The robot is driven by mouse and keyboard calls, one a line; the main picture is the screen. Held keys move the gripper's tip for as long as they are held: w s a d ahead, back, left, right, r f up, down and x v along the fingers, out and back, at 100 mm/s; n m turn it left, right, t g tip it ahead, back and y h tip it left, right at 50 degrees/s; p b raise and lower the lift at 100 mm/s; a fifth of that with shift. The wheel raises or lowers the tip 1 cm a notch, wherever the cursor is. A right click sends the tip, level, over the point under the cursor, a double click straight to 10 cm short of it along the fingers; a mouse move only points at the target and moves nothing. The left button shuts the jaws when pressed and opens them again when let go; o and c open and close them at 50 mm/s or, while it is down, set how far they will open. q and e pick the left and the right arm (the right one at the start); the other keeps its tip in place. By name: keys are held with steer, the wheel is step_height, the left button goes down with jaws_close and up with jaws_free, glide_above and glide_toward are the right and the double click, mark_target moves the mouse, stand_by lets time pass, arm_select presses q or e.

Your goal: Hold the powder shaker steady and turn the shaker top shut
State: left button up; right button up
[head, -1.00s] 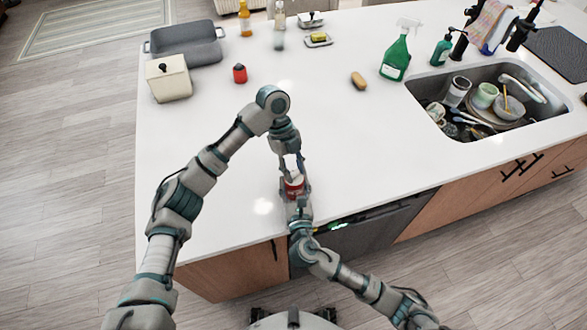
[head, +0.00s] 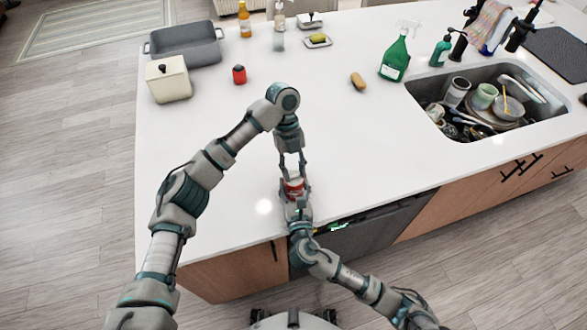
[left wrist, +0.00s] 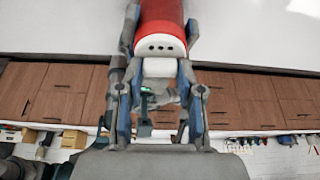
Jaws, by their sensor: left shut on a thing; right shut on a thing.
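The powder shaker (head: 293,189) is a small red can with a white top, held near the front edge of the white counter. In the left wrist view its red body (left wrist: 160,14) is at the upper middle, with the white shaker top (left wrist: 160,46) and its dark holes below it. My left gripper (head: 292,176) comes down from above and is shut on the shaker top. My right gripper (head: 296,194) comes from the front edge and is shut around the red body. The fingers partly hide the shaker, and I cannot tell how far the top is turned.
A brush (head: 358,81), green spray bottle (head: 395,58) and full sink (head: 489,101) are to the right. The counter around the grippers is clear.

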arm_select(q)
steer(key=shift+d, duration=0.1)
arm_select(e)
steer(key=shift+s+a+f, duration=0.1)
steer(key=shift+s+a, duration=0.05)
steer(key=shift+a, duration=0.15)
arm_select(q)
steer(key=o, duration=0.9)
steer(key=shift+o, duration=1.3)
arm_select(e)
steer(key=shift+d, duration=0.1)
steer(key=shift+d, duration=0.1)
arm_select(q)
steer(key=v, duration=1.2)
